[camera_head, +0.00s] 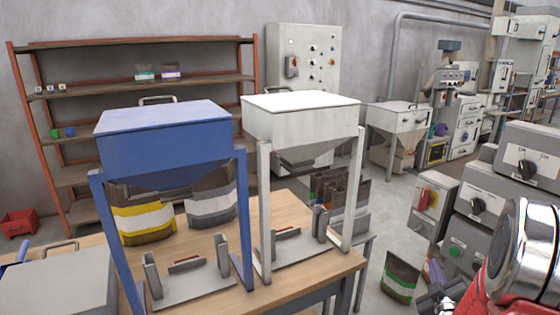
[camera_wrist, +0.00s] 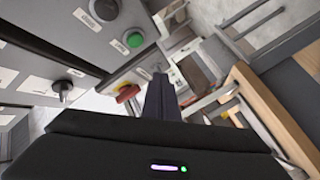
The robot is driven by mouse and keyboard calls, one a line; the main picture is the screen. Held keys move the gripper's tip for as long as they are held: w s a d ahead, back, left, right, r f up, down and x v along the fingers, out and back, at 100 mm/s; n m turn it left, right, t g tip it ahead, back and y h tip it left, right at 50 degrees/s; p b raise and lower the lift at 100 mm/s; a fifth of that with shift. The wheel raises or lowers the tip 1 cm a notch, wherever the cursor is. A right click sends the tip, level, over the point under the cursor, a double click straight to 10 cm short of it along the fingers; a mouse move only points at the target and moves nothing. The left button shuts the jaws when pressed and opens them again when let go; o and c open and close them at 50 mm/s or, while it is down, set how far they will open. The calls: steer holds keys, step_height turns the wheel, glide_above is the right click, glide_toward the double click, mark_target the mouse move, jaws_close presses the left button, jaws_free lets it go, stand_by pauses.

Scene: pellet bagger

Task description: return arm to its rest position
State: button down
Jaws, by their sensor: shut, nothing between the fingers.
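My gripper (camera_wrist: 160,98) shows in the wrist view as dark fingers held together beyond the black wrist housing. It is shut and empty. It points into the space between the grey control boxes on the left and the wooden table on the right. In the head view my red and chrome arm is at the lower right corner, beside the grey control boxes; the fingertips cannot be made out there.
A blue hopper (camera_head: 165,140) and a white hopper (camera_head: 300,118) stand on a wooden table (camera_head: 215,298). Grey control boxes (camera_head: 487,205) with knobs and buttons stand close to my arm. A bag with a green band (camera_head: 400,280) is on the floor. A shelf (camera_head: 150,95) stands behind.

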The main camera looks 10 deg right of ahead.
steer(key=s+f+m+g+y, duration=0.1)
steer(key=s+f+m+g, duration=0.3)
steer(key=f, duration=0.6)
steer(key=s+a+f+m+g+y, duration=0.2)
steer(key=s+a+g, duration=0.2)
steer(key=s+g, duration=0.1)
steer(key=s+a+r+y, duration=0.1)
steer(key=s+a+r, duration=0.3)
steer(key=a+r, duration=0.3)
steer(key=s+a+r+n+y, duration=0.1)
steer(key=s+a+r, duration=0.4)
steer(key=a, duration=0.9)
steer(key=s+a+r+y, duration=0.2)
steer(key=s+a+r, duration=0.2)
steer(key=a+r, duration=0.6)
steer(key=shift+s+a+g, duration=0.15)
steer(key=shift+s+g, duration=0.05)
steer(key=shift+g, duration=0.2)
steer(key=shift+d, duration=0.2)
